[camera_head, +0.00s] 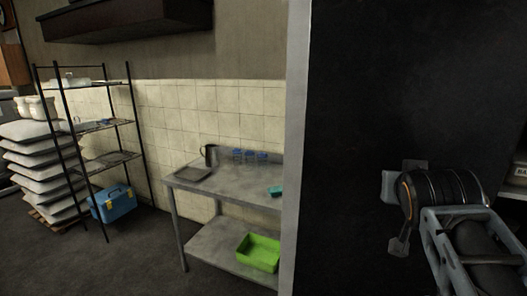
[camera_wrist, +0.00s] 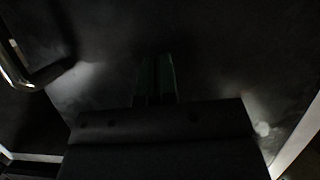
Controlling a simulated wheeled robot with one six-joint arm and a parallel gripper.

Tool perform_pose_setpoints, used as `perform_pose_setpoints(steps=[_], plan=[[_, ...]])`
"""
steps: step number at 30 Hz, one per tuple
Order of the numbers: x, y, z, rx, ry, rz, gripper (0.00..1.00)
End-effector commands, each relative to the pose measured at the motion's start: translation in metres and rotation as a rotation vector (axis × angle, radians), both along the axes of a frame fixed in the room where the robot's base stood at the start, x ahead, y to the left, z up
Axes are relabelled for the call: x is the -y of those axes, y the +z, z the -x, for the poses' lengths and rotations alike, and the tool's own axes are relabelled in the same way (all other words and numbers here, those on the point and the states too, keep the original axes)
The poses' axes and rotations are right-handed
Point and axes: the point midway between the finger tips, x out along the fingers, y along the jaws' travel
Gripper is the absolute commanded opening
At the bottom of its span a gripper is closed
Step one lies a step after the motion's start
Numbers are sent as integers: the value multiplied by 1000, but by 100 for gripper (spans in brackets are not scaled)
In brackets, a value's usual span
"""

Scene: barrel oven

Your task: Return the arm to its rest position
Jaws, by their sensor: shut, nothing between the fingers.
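My gripper (camera_wrist: 155,75) shows in the wrist view as a narrow dark green-grey shape at the middle, with its fingers together and nothing seen between them. The wrist view is very dark, and a broad black body fills its lower part. In the head view my arm is at the lower right, in front of a tall dark panel (camera_head: 365,110). I cannot clearly pick out the fingertips there.
A metal table (camera_head: 235,186) with blue cups (camera_head: 250,157) on top and a green bin (camera_head: 258,252) on its lower shelf stands left of the panel. A wire rack (camera_head: 105,125), a blue toolbox (camera_head: 113,203) and stacked sacks (camera_head: 30,150) are farther left. Open floor lies at lower left.

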Motion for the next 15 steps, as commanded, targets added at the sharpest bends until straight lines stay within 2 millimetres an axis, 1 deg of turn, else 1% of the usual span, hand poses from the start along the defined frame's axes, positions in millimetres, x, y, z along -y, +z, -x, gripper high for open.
perform_pose_setpoints(steps=[1, 2, 3, 5, 6, 8, 9, 12, 15], plan=[[-5, -31, 1, -88, 16, -33, 0], [-10, -49, 2, -142, 29, -52, 0], [-18, -74, 4, -216, 52, -81, 0], [-32, -110, 10, -323, 91, -120, 0], [-42, -133, 16, -395, 119, -146, 0], [-58, -164, 25, -495, 164, -180, 0], [-69, -184, 32, -558, 193, -202, 0], [-93, -223, 51, -691, 261, -243, 0], [-112, -250, 67, -784, 312, -269, 0]])
